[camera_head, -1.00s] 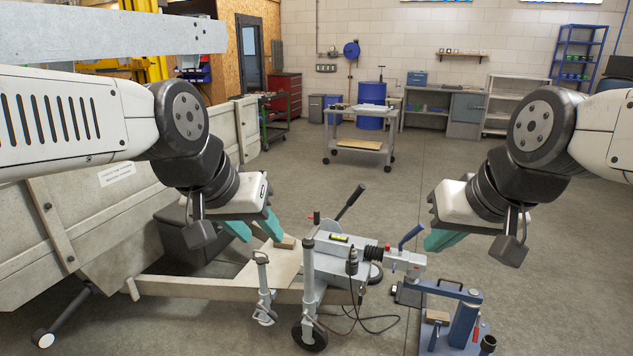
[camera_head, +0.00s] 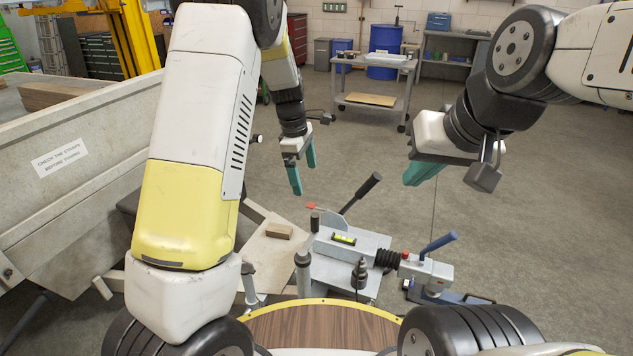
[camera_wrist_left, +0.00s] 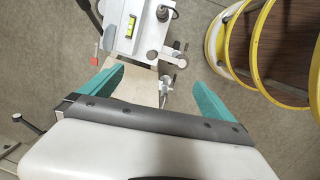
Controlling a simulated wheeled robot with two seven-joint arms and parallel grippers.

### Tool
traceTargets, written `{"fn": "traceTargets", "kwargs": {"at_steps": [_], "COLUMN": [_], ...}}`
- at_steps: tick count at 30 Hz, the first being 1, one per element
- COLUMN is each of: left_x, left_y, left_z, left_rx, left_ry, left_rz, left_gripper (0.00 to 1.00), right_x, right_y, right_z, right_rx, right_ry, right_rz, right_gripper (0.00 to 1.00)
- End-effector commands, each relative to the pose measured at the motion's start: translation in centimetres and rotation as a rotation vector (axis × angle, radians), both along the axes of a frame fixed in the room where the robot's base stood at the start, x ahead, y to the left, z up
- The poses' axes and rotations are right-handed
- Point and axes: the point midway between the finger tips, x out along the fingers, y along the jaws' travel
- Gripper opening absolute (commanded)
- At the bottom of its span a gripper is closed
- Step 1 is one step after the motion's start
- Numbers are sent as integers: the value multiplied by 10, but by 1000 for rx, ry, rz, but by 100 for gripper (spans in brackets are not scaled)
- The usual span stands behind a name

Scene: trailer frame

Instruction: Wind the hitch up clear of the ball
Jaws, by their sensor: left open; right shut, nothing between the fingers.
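The grey trailer hitch ends in a coupling head (camera_head: 428,273) with a blue lever (camera_head: 438,243), behind a black bellows (camera_head: 387,258). The ball is hidden; I cannot tell whether the coupling encloses it. The upright jockey post (camera_head: 303,275) stands at the hitch's near left side; its lower part is hidden. A short dark grip (camera_head: 315,221) stands above it. My left gripper (camera_head: 305,180) is open and empty, above and behind the hitch. My right gripper (camera_head: 422,173) is shut, empty and apart from the hitch.
A spirit level (camera_head: 343,239) lies on the housing. A black-gripped handbrake lever (camera_head: 360,193) rises behind it. A wooden block (camera_head: 279,231) lies on the drawbar plate. The trailer side (camera_head: 70,190) fills the left. A trolley (camera_head: 374,98) stands behind across open floor.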

Motion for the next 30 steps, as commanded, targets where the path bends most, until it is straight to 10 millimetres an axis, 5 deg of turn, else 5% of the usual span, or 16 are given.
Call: {"fn": "traceTargets", "kwargs": {"at_steps": [3, 7, 30], "left_x": [19, 32, 37], "left_y": [-14, -22, -27], "left_z": [-48, -81, -161], "left_rx": [61, 108, 136], "left_ry": [49, 70, 81], "left_rz": [119, 212, 270], "left_gripper": [100, 100, 100], "right_x": [0, 0, 0], "right_y": [0, 0, 0], "right_z": [0, 0, 0], "right_rx": [0, 0, 0], "right_ry": [0, 0, 0], "right_rz": [0, 0, 0], "right_gripper": [0, 0, 0]}}
